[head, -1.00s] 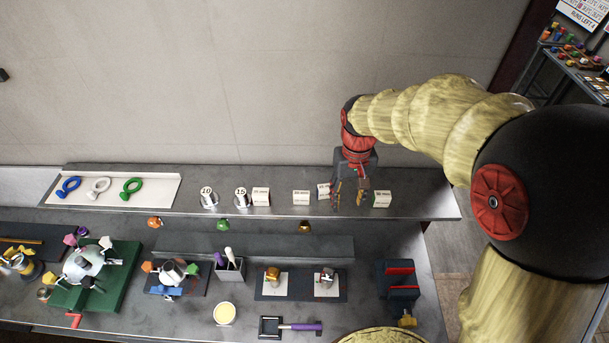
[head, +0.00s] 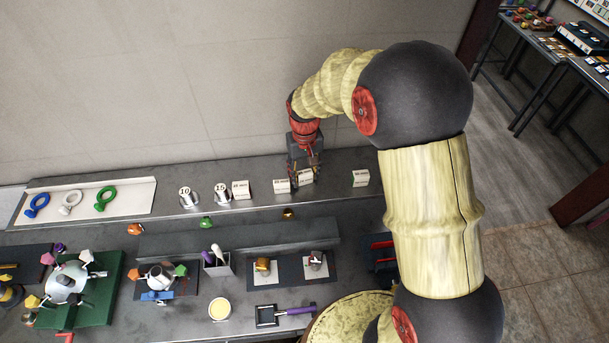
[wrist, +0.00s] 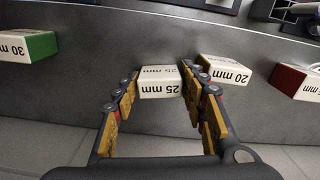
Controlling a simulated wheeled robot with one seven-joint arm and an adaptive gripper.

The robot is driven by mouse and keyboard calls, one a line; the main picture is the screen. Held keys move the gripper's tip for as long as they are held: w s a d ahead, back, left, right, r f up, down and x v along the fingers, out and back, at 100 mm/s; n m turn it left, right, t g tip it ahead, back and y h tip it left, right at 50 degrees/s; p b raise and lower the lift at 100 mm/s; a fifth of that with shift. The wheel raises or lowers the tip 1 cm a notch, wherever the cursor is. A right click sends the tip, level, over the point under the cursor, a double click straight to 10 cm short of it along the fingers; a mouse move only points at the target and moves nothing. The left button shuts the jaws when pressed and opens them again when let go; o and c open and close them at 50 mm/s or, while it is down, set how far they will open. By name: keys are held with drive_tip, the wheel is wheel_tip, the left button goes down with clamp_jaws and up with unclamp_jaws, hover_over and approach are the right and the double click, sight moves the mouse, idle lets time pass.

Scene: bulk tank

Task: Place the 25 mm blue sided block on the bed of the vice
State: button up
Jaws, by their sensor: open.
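The 25 mm block (wrist: 160,83) sits on the raised shelf, its white labelled faces showing in the wrist view; no blue side shows. My gripper (wrist: 158,73) is open, with one finger on each side of this block; I cannot tell whether either finger touches it. In the head view my gripper (head: 304,174) points down at the 25 mm block (head: 306,177), which it partly covers. The vice (head: 382,246), dark with red jaws, stands on the lower bench at right, mostly hidden behind my arm; its bed is not visible.
The 20 mm block (wrist: 226,70) is close beside the right finger. The green-sided 30 mm block (wrist: 28,47) and a red-sided block (wrist: 296,82) stand farther off. Marked metal weights (head: 188,197) are along the shelf. The shelf's front edge drops to the crowded bench.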

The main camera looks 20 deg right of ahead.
drive_tip(key=shift+f, duration=0.1)
drive_tip(key=shift+c, duration=1.1)
drive_tip(key=c, duration=0.7)
drive_tip(key=shift+o, duration=0.2)
